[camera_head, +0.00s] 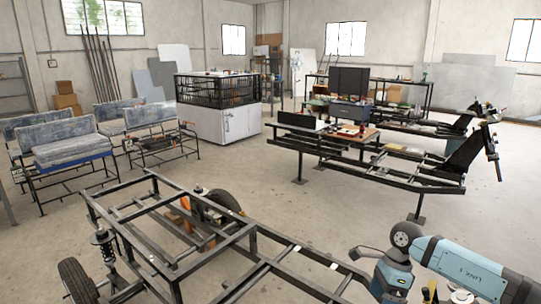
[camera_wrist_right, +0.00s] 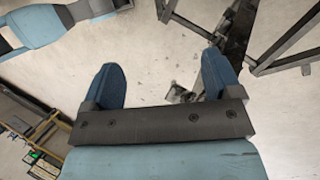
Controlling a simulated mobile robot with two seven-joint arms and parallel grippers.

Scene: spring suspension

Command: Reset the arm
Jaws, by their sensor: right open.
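My right arm (camera_head: 455,262) comes in from the lower right in the head view, bent at a dark round joint, with its lower part at the bottom edge. I cannot make out its fingertips there. My left gripper does not show in either view.
A dark vehicle frame (camera_head: 248,239) with wheels and a spring suspension (camera_head: 104,243) stands in front, left of my right arm. Dark frame bars (camera_wrist_right: 283,48) also show in the right wrist view. Beyond are a longer frame (camera_head: 410,177), a white cabinet (camera_head: 232,126) and benches (camera_head: 72,152). Floor between is clear.

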